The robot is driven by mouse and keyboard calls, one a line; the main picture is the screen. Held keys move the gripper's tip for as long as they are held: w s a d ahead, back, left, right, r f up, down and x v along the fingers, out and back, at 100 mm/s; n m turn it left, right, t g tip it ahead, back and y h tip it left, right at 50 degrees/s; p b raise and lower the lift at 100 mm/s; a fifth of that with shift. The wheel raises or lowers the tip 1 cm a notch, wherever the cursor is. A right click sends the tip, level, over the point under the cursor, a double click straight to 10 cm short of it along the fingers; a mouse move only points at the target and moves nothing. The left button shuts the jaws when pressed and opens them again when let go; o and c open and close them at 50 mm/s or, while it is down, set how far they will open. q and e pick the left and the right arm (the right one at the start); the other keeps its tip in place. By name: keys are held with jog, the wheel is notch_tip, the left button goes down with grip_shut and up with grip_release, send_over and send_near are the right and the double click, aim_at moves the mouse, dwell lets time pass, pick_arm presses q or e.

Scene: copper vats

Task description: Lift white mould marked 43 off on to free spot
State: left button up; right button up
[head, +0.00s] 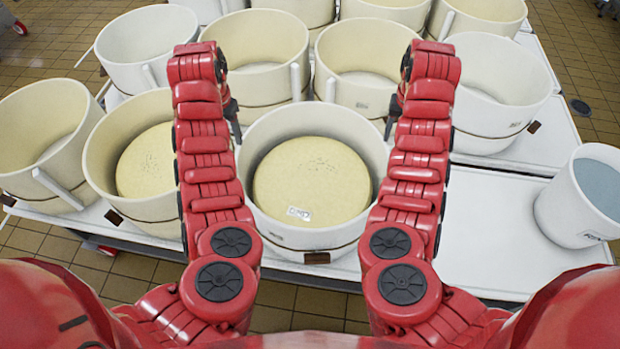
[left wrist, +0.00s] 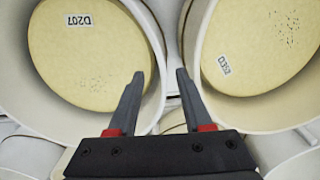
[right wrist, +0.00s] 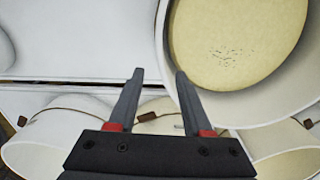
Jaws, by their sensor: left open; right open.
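No number 43 is legible on any mould. The white mould in front of me (head: 320,238) is a round tub holding a pale yellow cheese (head: 315,180) with a small label. In the right wrist view the right fingers (right wrist: 160,75) lie beside this mould's rim (right wrist: 172,65).
A mould with another cheese (head: 145,160) stands close on the left. Several empty-looking moulds crowd behind, including one at the right (head: 495,120). A white bucket (head: 570,215) stands at the far right. The white tabletop (head: 490,215) between is bare.

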aim_at(235, 158)
pick_arm(q)
jog(key=shift+s+a+r, duration=0.15)
jog(key=shift+s+a, duration=0.05)
jog(key=shift+s, duration=0.45)
jog(key=f, duration=0.4)
jog(key=shift+w, duration=0.4)
pick_arm(e)
jog(key=f, duration=0.3)
jog(key=shift+s+d+f, duration=0.15)
jog(key=shift+s+f, duration=0.15)
pick_arm(q)
notch_tip(235, 158, down, 13)
pick_arm(e)
notch_tip(235, 158, down, 13)
jog(key=shift+s+f, duration=0.1)
pick_arm(q)
jog(key=shift+s+d, duration=0.1)
jog(key=shift+c, duration=0.2)
pick_arm(e)
jog(key=shift+c, duration=0.2)
pick_arm(q)
grip_shut()
pick_arm(e)
grip_shut()
